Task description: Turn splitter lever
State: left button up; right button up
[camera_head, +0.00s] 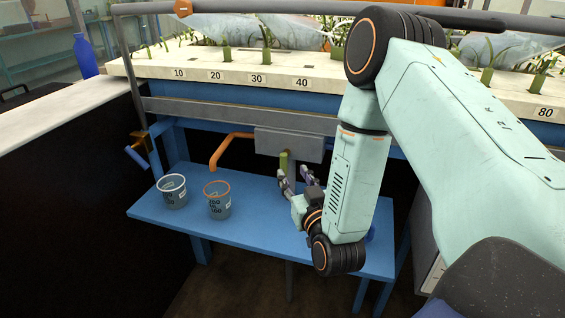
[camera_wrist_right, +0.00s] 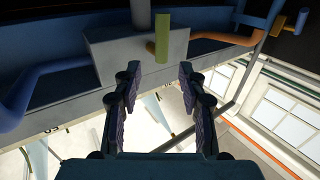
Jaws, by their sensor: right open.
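The splitter is a grey box (camera_head: 290,144) under the flume's front edge; it also shows in the wrist view (camera_wrist_right: 115,50). Its lever is a yellow-green handle (camera_head: 284,162) hanging at the box's front, and it shows in the wrist view (camera_wrist_right: 162,36) at top centre. My right gripper (camera_head: 293,178) is just below and beside the lever in the head view, open and empty. In the wrist view its two fingers (camera_wrist_right: 160,70) stand apart on either side of the lever's line, with the lever beyond the tips. No contact shows. My left gripper is out of view.
An orange pipe (camera_head: 228,143) leaves the splitter on the left, above a cup with an orange rim (camera_head: 218,206). A white-rimmed cup (camera_head: 173,198) stands left of it on the blue bench (camera_head: 255,230). A blue pipe (camera_wrist_right: 30,85) shows in the wrist view.

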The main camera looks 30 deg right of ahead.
aim_at(284, 162)
jog(key=b+x, duration=0.1)
jog(key=x, duration=0.4)
jog(key=shift+w, duration=0.7)
grip_shut()
